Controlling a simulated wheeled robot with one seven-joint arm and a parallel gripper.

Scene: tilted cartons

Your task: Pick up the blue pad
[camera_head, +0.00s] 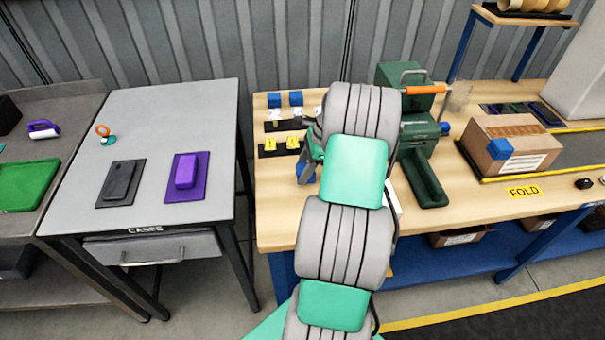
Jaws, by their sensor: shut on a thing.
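My gripper (307,165) is over the near left part of the wooden bench, mostly hidden behind my own arm. It is shut on a small blue piece, which I take as the blue pad (306,174); only part of it shows below the fingers. I cannot tell whether it touches the bench.
A green press (409,110) with an orange handle stands to the right. A grey table (140,200) with a purple block (185,172) stands left, across a gap from the wooden bench (440,225).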

